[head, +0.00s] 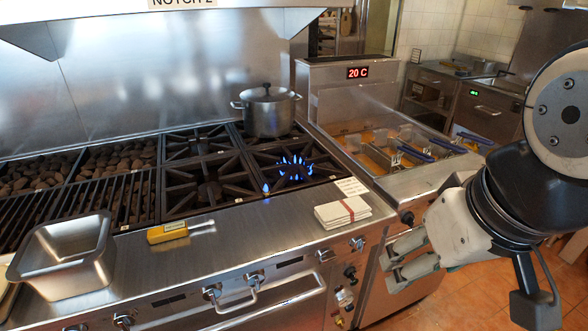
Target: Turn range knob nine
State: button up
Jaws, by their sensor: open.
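Several range knobs run along the stove's front panel, among them a left one (123,320), a middle one (211,292), one beside it (254,279) and two toward the right corner, (326,255) and the rightmost knob (357,243). I cannot read any numbering, so I cannot tell which is knob nine. My gripper (390,263) is open and empty, pointing left, to the right of the rightmost knob and apart from it. A blue flame (295,168) burns at the front right burner, with a small flame (266,187) beside it.
A lidded pot (268,112) stands on the back right burner. A metal pan (65,262), a yellow-handled tool (168,232) and a stack of cards or towels (342,212) lie on the front ledge. An oven handle (270,300) juts out below the knobs. A fryer (425,178) stands right.

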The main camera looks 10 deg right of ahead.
aim_at(325, 255)
jog(key=i+l+u, duration=0.35)
jog(key=l, duration=0.25)
jog(key=i+l+u, duration=0.15)
jog(key=l, duration=0.2)
jog(key=k+j, duration=0.1)
jog(key=j, duration=0.35)
jog(key=k+j, duration=0.1)
jog(key=j, duration=0.3)
jog(key=k+j, duration=0.1)
jog(key=j, duration=0.35)
jog(key=j+z, duration=0.1)
jog(key=j, duration=0.35)
jog(key=k+j, duration=0.2)
jog(key=j, duration=0.85)
